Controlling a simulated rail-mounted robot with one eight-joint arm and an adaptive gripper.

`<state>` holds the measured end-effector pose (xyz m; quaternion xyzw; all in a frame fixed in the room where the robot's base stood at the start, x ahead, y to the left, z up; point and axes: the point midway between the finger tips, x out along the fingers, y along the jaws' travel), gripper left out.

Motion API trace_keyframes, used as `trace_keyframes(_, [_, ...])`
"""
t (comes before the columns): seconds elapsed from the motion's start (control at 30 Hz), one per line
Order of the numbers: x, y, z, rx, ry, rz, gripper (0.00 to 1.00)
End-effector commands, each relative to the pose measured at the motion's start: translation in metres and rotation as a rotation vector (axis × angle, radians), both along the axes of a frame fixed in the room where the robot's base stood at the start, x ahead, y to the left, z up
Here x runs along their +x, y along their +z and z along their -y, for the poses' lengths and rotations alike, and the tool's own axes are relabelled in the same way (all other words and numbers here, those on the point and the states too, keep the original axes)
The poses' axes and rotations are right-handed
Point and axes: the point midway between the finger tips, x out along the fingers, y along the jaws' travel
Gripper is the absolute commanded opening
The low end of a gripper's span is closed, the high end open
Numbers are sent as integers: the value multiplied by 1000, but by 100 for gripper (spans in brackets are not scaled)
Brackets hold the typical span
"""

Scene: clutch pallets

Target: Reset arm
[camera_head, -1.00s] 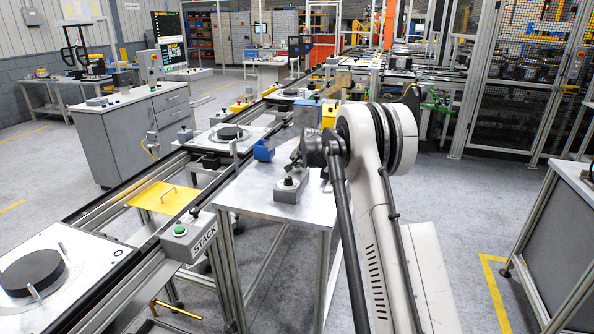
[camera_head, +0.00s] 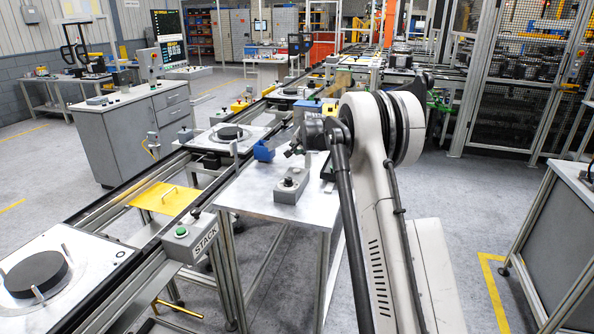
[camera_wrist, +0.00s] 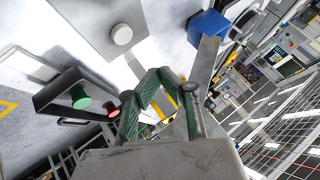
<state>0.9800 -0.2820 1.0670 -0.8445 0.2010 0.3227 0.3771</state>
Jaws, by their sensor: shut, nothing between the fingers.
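My arm (camera_head: 378,215) rises at the middle right of the head view. My gripper (camera_wrist: 160,85) shows in the wrist view with its green-padded fingers shut and nothing between them. In the head view the fingers are small and partly hidden behind the arm's dark joint, above the metal side table. The grey button box (camera_head: 291,184) stands on that table, just below and left of the gripper; nothing touches it as far as I can see.
Open floor lies at right, before a grey cabinet (camera_head: 560,240).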

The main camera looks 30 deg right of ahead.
Motion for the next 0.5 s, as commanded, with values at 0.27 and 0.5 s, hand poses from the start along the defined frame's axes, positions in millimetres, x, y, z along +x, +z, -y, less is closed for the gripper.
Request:
trace_keyframes(0.27, [0,0,0,0,0,0,0])
trace_keyframes(0.5, [-18,24,-21,-21,33,-11,0])
